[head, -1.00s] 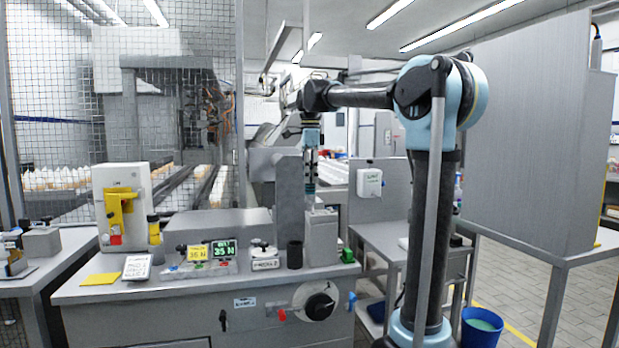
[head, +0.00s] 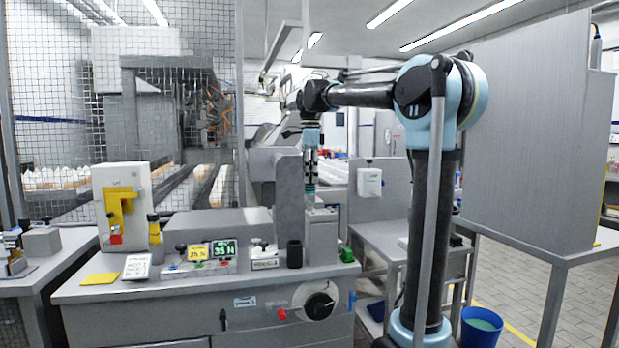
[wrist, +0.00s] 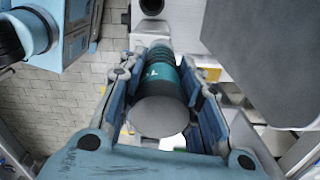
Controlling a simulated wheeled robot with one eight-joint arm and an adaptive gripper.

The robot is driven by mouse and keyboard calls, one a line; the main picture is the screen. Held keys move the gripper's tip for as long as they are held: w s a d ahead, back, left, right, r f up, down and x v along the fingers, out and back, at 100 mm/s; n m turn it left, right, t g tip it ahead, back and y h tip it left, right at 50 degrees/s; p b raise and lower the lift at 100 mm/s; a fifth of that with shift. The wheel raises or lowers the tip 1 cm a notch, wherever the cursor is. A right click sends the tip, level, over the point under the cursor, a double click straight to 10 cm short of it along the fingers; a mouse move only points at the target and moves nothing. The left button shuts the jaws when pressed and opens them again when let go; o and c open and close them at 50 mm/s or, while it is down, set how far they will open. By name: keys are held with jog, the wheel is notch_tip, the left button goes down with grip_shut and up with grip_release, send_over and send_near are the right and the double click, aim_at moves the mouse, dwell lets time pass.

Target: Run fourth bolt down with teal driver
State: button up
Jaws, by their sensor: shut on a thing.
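My gripper (head: 311,160) hangs down above the grey block (head: 321,236) at the right end of the bench. In the wrist view my gripper (wrist: 161,88) has its blue-padded fingers closed on both sides of the teal driver (wrist: 162,72). The driver has a ribbed teal body and a round grey end facing the camera. In the head view the driver (head: 310,188) shows as a narrow teal piece below the fingers, upright, its lower end at or just above the block. I cannot make out the bolts or whether the tip touches one.
A black cup (head: 294,254) and a small green piece (head: 347,255) stand beside the block. A panel with yellow and green displays (head: 211,251) is to the left, near a white press with a yellow part (head: 121,205). A mesh fence (head: 60,110) stands behind.

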jog(key=shift+r, duration=0.3)
jog(key=shift+c, duration=0.2)
dwell(0.8)
jog(key=shift+r, duration=2.95)
